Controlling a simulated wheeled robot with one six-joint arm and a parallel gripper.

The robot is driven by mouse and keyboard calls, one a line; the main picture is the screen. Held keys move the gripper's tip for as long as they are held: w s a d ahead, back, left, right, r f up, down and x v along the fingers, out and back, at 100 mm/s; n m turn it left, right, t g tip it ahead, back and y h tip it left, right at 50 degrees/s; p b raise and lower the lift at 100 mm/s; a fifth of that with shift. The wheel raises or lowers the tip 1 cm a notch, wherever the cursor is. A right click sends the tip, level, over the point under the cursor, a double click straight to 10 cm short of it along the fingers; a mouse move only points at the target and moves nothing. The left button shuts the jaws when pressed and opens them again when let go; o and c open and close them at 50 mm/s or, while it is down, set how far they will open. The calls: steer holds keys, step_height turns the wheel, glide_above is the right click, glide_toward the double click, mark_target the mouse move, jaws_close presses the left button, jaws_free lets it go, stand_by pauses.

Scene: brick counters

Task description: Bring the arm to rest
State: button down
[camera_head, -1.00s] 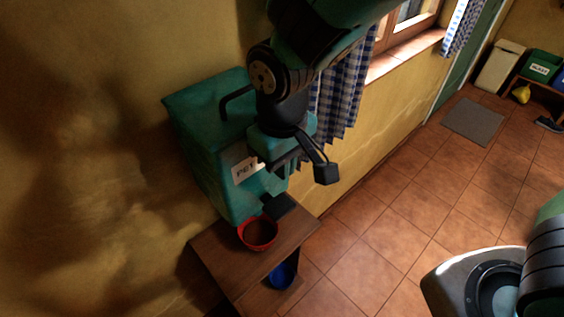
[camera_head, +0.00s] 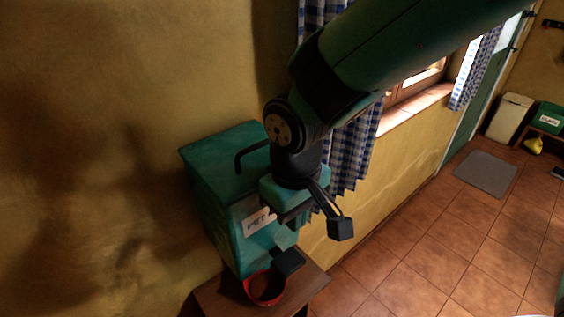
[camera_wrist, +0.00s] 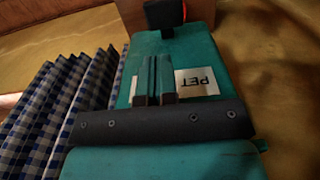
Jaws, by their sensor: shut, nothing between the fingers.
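My gripper (camera_head: 294,217) hangs from my bent arm in front of the green bin with the PET label (camera_head: 222,205). In the head view my arm reaches in from the upper right and covers part of the bin and curtain. Contact between gripper and bin cannot be told.
A black pedal-like block (camera_head: 288,262) juts from the bin's base by a red bowl (camera_head: 250,294) on a wooden stand (camera_head: 305,289). A checked curtain (camera_head: 350,160) hangs beside the bin. Tiled floor (camera_head: 425,235) at the right is open, with a grey mat (camera_head: 485,173).

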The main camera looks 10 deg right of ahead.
steer(key=s+d+r+y+b, duration=0.4)
steer(key=s+d+b, duration=0.2)
steer(key=s+d, duration=0.3)
steer(key=shift+s+d+r+b, duration=0.2)
steer(key=shift+s+b, duration=0.1)
steer(key=shift+s, duration=0.6)
steer(key=shift+w, duration=0.1)
stand_by(2.0)
steer(key=w+a+f+h+p, duration=0.1)
steer(key=w+a+h+p, duration=0.2)
steer(key=w+a, duration=0.6)
steer(key=shift+w+a+h, duration=0.35)
steer(key=shift+w+h, duration=0.15)
steer(key=shift+w, duration=0.1)
